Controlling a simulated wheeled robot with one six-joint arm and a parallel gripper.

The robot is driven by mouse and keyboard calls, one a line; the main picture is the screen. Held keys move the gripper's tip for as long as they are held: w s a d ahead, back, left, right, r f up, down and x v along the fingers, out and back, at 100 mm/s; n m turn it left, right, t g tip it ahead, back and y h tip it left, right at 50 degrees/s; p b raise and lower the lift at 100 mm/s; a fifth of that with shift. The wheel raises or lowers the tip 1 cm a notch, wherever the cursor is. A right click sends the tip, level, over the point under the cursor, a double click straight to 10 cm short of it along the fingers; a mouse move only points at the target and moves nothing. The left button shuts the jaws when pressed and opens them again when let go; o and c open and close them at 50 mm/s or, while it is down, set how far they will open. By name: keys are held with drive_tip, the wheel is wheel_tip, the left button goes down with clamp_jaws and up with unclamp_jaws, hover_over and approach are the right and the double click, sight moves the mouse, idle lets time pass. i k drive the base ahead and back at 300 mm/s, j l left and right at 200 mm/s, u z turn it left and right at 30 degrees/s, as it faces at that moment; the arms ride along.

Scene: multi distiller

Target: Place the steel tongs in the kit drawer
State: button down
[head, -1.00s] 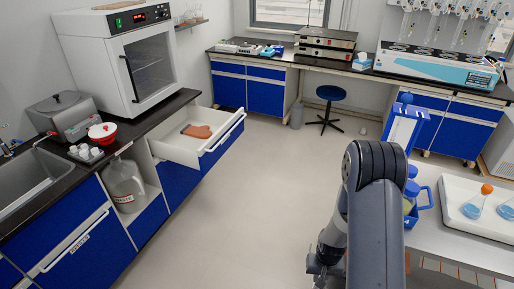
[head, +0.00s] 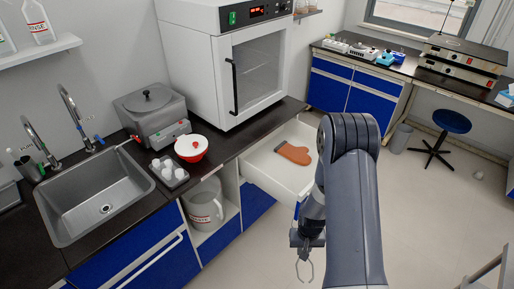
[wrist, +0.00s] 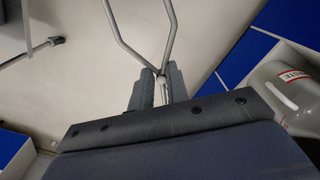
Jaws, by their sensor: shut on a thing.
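My gripper (head: 305,240) hangs pointing down in front of the counters and is shut on the steel tongs (head: 304,254). The tongs' thin metal arms hang below the fingers. In the wrist view the tongs (wrist: 121,39) spread forward from between the fingertips of my gripper (wrist: 160,78), over the pale floor. The kit drawer (head: 263,169) is pulled open, white inside, beyond and slightly left of my gripper. An orange mitt (head: 294,154) lies in it. My arm hides the drawer's right part and most of its front.
Left of the drawer, an open cubby holds a waste jug (head: 205,212).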

sight(288, 178)
drive_tip(key=i+u, duration=0.2)
drive_tip(key=i, duration=0.95)
drive_tip(key=i+l, duration=0.35)
drive_tip(key=i+l+u, duration=0.15)
drive_tip(key=l, duration=0.15)
drive_tip(key=l+u, duration=0.15)
drive_tip(key=l, duration=0.15)
drive_tip(key=i+l+u, duration=0.15)
drive_tip(key=l, duration=0.2)
drive_tip(key=k+u, duration=0.35)
drive_tip(key=i+l, duration=0.05)
drive_tip(key=i, duration=0.05)
